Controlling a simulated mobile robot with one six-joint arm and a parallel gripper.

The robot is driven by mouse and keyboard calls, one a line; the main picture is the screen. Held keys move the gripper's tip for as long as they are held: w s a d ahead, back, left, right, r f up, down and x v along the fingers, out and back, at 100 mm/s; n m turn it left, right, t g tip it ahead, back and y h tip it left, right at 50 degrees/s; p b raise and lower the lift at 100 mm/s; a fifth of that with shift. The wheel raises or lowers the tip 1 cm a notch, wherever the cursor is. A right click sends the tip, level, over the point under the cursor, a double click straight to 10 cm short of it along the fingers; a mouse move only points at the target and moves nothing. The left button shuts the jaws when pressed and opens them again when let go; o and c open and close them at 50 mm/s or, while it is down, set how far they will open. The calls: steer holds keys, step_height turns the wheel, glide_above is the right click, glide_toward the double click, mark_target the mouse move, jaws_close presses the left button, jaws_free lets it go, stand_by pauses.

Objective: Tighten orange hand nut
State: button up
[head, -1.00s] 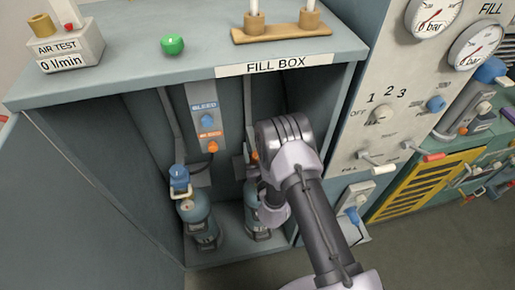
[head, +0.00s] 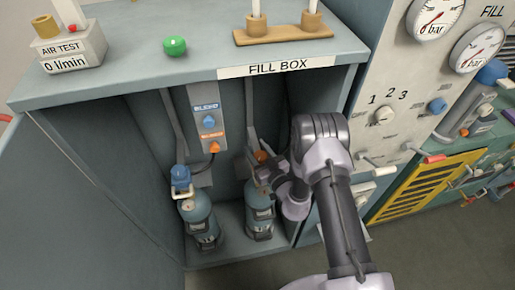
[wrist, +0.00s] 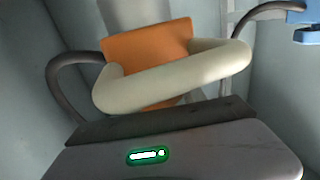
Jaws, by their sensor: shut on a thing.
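The orange hand nut (head: 262,156) is at the top of the right cylinder (head: 260,215) inside the fill box. In the wrist view the orange nut (wrist: 147,45) is large and close, with a cream rounded loop (wrist: 175,78) crossing in front of it. My gripper (head: 266,173) is at the nut, reaching in from the right. It is shut on the nut, though its fingertips are hard to make out. Its dark body with a green light fills the bottom of the wrist view.
The left cylinder (head: 199,215) carries a blue hand nut (head: 180,173). Dark hoses run beside the cylinders. The box's right wall and the gauge panel (head: 395,90) stand close to my arm.

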steer(key=shift+s+a+f+n+g+y, duration=0.1)
steer(key=shift+n+g+y, duration=0.5)
steer(key=shift+y, duration=0.15)
steer(key=shift+s+a+n+g+y, duration=0.1)
steer(key=shift+n+g+y, duration=0.45)
steer(key=shift+y, duration=0.2)
steer(key=o, duration=1.4)
steer(key=shift+c, duration=0.2)
steer(key=p+v, duration=0.2)
steer(key=v, duration=0.5)
steer(key=shift+s+d, duration=0.15)
steer(key=shift+s, duration=0.05)
